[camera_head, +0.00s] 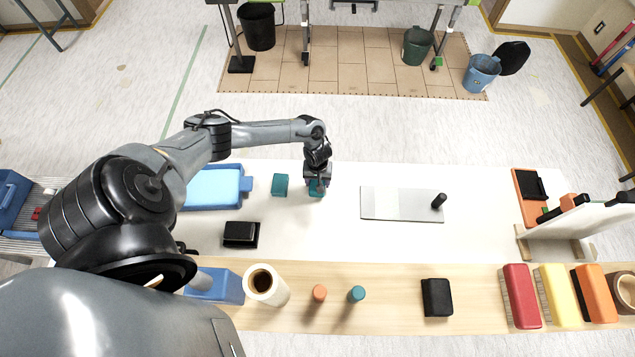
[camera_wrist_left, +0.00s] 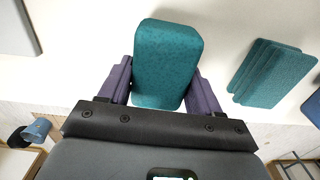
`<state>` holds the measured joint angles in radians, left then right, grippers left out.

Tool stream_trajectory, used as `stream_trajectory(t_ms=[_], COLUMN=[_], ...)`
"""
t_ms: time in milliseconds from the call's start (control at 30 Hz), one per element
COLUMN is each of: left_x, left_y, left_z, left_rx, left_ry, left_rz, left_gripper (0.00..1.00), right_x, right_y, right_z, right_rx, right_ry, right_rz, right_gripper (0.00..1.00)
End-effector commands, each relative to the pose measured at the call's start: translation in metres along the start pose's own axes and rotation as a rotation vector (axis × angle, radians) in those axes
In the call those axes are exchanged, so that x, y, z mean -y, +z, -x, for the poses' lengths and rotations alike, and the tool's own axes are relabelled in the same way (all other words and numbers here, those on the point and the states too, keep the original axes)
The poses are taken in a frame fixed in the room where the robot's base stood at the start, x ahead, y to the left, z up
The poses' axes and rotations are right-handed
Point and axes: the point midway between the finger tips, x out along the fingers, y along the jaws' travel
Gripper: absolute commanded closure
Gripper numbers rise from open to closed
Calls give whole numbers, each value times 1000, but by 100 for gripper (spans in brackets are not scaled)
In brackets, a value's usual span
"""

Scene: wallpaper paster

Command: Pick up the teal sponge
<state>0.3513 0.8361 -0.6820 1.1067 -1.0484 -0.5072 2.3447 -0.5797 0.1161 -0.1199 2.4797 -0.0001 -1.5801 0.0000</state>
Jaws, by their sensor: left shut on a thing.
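My left gripper (camera_head: 317,184) is over the white table and shut on a teal sponge (camera_head: 316,189). The wrist view shows this teal sponge (camera_wrist_left: 167,62) between the two purple fingers, one on each side. In the head view the gripper hides part of it. I cannot tell whether it touches the table. More teal sponges (camera_head: 280,185) lie just to the left, and the wrist view shows them as a small stack (camera_wrist_left: 272,75). My right gripper is not in view.
A blue tray (camera_head: 247,184) is left of the sponges. A grey plate (camera_head: 380,203) with a black handle is to the right. A black block (camera_head: 240,234) lies nearer. A paper roll (camera_head: 266,284) and two small cylinders stand on the wooden strip. White table between is clear.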

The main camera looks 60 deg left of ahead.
Motion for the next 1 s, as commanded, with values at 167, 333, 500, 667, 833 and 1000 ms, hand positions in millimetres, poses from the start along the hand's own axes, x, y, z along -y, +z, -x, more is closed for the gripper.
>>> stream_trajectory(t_ms=[167, 333, 500, 667, 833, 1000], left_x=[-7, -34, -57, -72, -82, -85], left_y=[6, 31, 52, 67, 76, 80], left_z=[29, 50, 70, 82, 90, 92], left_rx=[2, 2, 1, 1, 0, 0], left_ry=[4, 4, 4, 2, 2, -1], left_rz=[-4, -4, -2, -1, -1, 0], left_gripper=[66, 66, 66, 66, 66, 66], right_x=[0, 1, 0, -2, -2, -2], right_y=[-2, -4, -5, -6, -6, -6], right_z=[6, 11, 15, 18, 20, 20], right_rx=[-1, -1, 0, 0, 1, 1], right_ry=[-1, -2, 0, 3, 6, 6], right_rz=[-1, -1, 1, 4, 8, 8], right_gripper=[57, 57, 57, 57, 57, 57])
